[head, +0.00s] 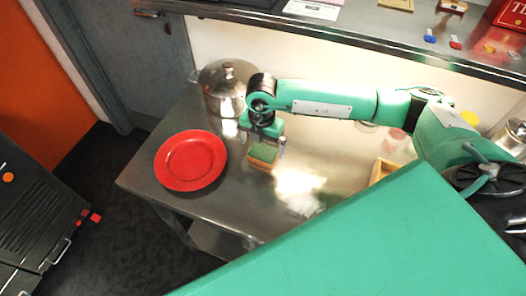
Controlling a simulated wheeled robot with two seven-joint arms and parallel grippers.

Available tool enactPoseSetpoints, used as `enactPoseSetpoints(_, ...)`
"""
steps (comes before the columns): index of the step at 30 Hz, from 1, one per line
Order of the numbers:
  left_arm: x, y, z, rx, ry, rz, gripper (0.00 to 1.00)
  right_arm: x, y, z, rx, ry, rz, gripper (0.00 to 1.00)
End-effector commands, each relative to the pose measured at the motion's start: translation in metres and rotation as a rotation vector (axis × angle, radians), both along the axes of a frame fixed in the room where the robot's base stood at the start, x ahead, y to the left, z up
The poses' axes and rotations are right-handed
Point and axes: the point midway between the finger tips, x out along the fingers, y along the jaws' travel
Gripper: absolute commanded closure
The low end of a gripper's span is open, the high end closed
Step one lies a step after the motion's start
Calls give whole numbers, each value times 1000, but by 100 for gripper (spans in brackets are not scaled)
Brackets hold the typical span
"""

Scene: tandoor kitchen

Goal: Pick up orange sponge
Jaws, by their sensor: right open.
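The orange sponge (259,163) has a green top and sits on the steel table (330,158), just right of the red plate. My right gripper (263,143) is directly at the sponge, pointing down with its jaws open. One finger shows beside the sponge's right side; the other finger is mostly hidden. I cannot tell whether the fingers touch the sponge. My left gripper is not in view.
A red plate (190,160) lies at the table's left. A steel lidded pot (226,88) stands behind the gripper. A wooden box (382,170) is on the right, partly hidden by my body. A steel shelf (400,42) runs above the table's back.

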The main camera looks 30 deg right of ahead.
Motion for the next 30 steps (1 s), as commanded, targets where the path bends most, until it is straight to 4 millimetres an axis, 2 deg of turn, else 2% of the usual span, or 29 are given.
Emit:
enactPoseSetpoints(1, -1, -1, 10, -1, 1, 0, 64, -2, -1, -3, -2, 5, -1, 0)
enactPoseSetpoints(3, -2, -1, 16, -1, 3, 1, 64, -4, -2, -12, -2, 4, -1, 0)
enactPoseSetpoints(9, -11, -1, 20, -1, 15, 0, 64, -3, -2, -35, 0, 2, 0, 0)
enactPoseSetpoints(16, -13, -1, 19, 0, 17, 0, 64, -3, -2, -38, 0, 0, 1, 0)
enactPoseSetpoints(17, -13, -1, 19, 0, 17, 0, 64, -3, -2, -38, 0, 0, 1, 4)
enactPoseSetpoints(23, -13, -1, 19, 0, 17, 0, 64, -3, -2, -38, 0, 0, 1, 43)
enactPoseSetpoints(30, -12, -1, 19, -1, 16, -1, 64, -3, -2, -38, 0, 0, 1, 45)
